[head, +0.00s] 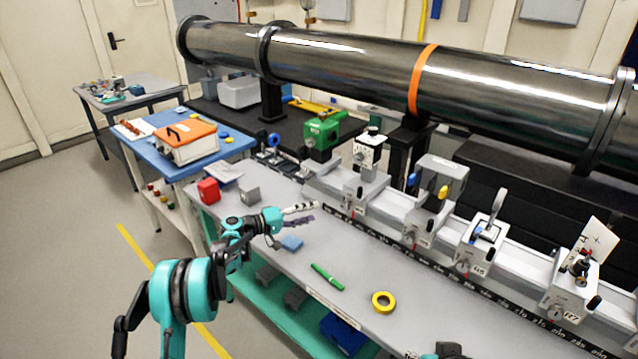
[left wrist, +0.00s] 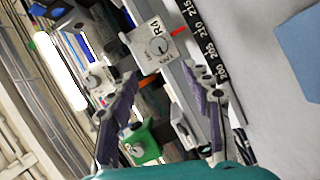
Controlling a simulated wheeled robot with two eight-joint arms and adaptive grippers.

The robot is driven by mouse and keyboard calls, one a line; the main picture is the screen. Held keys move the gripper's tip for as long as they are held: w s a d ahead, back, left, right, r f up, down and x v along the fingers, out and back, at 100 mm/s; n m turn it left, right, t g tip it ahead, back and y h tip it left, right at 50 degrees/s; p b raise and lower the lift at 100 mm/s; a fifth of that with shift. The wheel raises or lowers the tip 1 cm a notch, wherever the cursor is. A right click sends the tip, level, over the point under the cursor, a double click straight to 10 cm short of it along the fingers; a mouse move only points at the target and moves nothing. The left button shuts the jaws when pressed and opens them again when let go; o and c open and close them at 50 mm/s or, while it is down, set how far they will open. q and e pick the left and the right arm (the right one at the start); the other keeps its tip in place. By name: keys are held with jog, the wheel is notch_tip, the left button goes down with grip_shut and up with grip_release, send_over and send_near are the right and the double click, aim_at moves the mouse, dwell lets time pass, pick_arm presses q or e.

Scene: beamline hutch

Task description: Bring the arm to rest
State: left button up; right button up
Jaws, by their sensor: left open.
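My left arm, teal and black, comes in from the lower left in the head view. Its left gripper (head: 312,213) is above the grey bench (head: 345,264), with its fingers pointing right toward the rail. The two fingers are apart with nothing between them. In the left wrist view the left gripper (left wrist: 162,72) also shows spread, purple-grey fingers, and the unit marked R4 (left wrist: 157,47) is beyond them. A small dark and teal piece shows at the bottom edge of the head view; my right gripper cannot be made out.
A red block (head: 208,190) and a grey block (head: 249,194) are behind the arm. Rail-mounted units, including a green one (head: 322,133), line the back. Floor is clear at left.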

pick_arm(q)
jog(key=s+d+r+m+g+y, duration=0.1)
jog(key=s+r+y, duration=0.3)
jog(key=s, duration=0.6)
jog(key=s+d+r+g+y, duration=0.1)
jog(key=s+r+y, duration=0.3)
jog(key=s, duration=0.6)
jog(key=s+a+f+y, duration=0.2)
jog(key=s+a, duration=0.1)
jog(key=s, duration=0.5)
jog(key=s+a+f+m+y, duration=0.1)
jog(key=s+a+y, duration=0.1)
jog(key=s, duration=0.7)
jog(key=s+a+f+m+y, duration=0.1)
jog(key=s+a+f+y, duration=0.1)
jog(key=s, duration=0.6)
jog(key=shift+s+a+f, duration=0.25)
jog(key=shift+a+f, duration=0.05)
jog(key=shift+a, duration=0.55)
